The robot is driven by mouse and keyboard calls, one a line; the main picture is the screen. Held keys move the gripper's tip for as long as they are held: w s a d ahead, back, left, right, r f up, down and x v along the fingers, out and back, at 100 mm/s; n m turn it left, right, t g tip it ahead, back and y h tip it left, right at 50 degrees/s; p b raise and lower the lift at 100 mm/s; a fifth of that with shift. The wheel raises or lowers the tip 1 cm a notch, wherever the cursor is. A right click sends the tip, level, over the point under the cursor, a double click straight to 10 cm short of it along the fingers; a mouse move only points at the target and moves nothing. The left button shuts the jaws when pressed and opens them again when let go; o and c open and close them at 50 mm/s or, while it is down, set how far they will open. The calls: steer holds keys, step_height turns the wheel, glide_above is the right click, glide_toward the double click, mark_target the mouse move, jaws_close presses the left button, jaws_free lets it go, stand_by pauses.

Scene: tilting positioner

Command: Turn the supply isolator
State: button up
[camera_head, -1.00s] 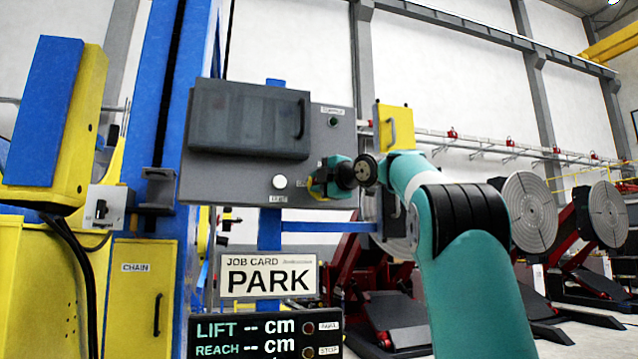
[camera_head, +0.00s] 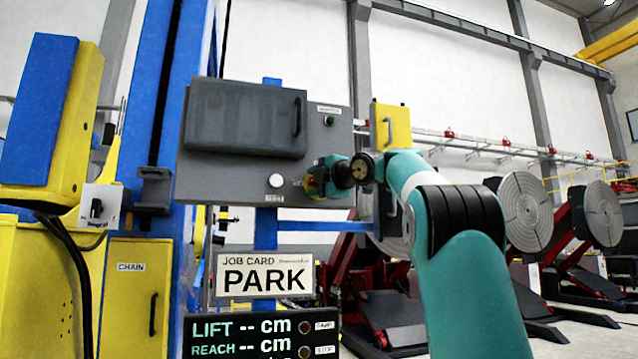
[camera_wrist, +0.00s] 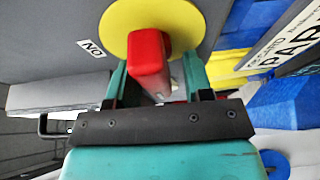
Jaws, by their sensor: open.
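The supply isolator shows in the wrist view as a red handle (camera_wrist: 148,62) on a round yellow plate (camera_wrist: 125,22). An ON label (camera_wrist: 92,48) is beside the plate. My gripper (camera_wrist: 154,75) is open, with one finger on each side of the red handle. I cannot tell whether either finger touches it. In the head view my gripper (camera_head: 324,178) is at the lower right of a grey control box (camera_head: 225,178) and hides most of the isolator.
The box has a dark hinged cover (camera_head: 245,118) with a handle, a white button (camera_head: 276,181) and a green button (camera_head: 329,120). A yellow box (camera_head: 390,127) is just right of it. A PARK job card (camera_head: 265,274) and a display panel (camera_head: 260,335) are below.

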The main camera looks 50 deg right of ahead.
steer(key=s+a+b, duration=0.2)
steer(key=s+b, duration=0.2)
steer(key=s, duration=1.3)
steer(key=shift+a+b, duration=0.35)
steer(key=shift+s, duration=0.1)
steer(key=w+a+f+m+g+y, duration=0.3)
steer(key=w+a+f+m+y, duration=0.15)
steer(key=w+a+f, duration=0.7)
steer(key=a+f+m+g+y, duration=0.3)
steer(key=a+f+g, duration=0.1)
steer(key=a+f, duration=1)
steer(key=s+a+f+m+g+y, duration=0.1)
steer(key=s+a+f+g, duration=0.6)
steer(key=a+f, duration=0.55)
steer(key=s+a+f+g, duration=0.2)
steer(key=s+f, duration=0.3)
steer(key=s, duration=0.3)
steer(key=s+a+f+g+h, duration=0.1)
steer(key=s+f, duration=0.5)
steer(key=s, duration=0.2)
steer(key=shift+a+m+g, duration=0.4)
steer(key=shift+m, duration=0.05)
